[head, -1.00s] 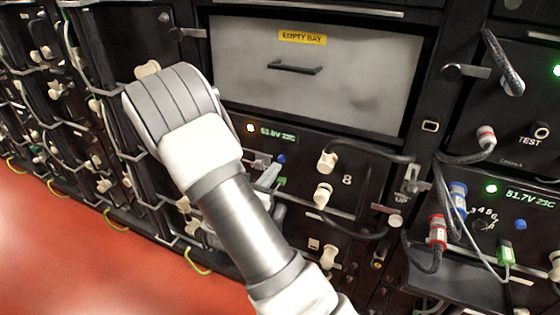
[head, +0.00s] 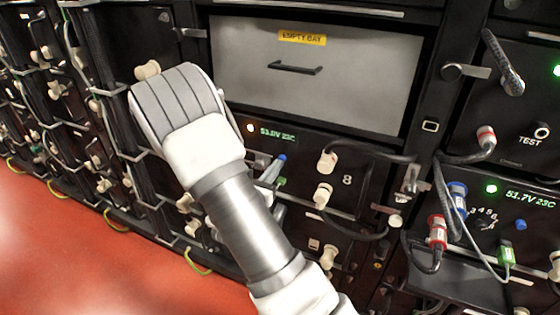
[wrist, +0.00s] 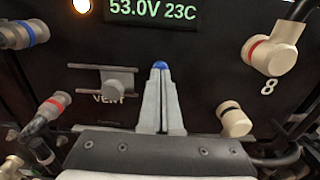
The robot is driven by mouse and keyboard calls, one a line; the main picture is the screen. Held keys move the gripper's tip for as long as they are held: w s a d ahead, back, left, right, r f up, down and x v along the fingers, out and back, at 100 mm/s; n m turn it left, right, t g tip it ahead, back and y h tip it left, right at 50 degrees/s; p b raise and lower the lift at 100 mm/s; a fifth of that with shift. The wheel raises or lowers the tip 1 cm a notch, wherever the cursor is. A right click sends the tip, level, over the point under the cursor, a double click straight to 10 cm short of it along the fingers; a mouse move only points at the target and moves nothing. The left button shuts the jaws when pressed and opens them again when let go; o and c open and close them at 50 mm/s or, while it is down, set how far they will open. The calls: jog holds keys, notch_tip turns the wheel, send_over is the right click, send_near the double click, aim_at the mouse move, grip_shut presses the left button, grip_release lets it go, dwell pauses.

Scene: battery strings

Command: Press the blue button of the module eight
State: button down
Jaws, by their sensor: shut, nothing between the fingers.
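Module eight (head: 313,165) is a black panel marked 8 under the empty bay. Its green display (wrist: 155,10) reads 53.0V 23C and an amber light glows beside it. The blue button (wrist: 160,64) shows as a small dome just beyond the fingertips in the wrist view; its lower part is hidden by them. My gripper (wrist: 159,72) is shut and empty, its fingertips lined up with the button. In the head view my gripper (head: 276,167) reaches the button from the lower left. I cannot tell whether the tips touch it.
A VENT latch (wrist: 115,82) sits left of the fingers. Pale connectors, one with a red ring (wrist: 272,50), stand out on the right. Black cables (head: 375,150) loop beside the module. A neighbouring module (head: 500,210) at right has its own blue button.

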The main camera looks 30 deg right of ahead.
jog(key=shift+w+d, duration=0.35)
jog(key=shift+d, duration=0.1)
jog(key=v, duration=0.8)
dwell(0.6)
jog(key=shift+r, duration=0.1)
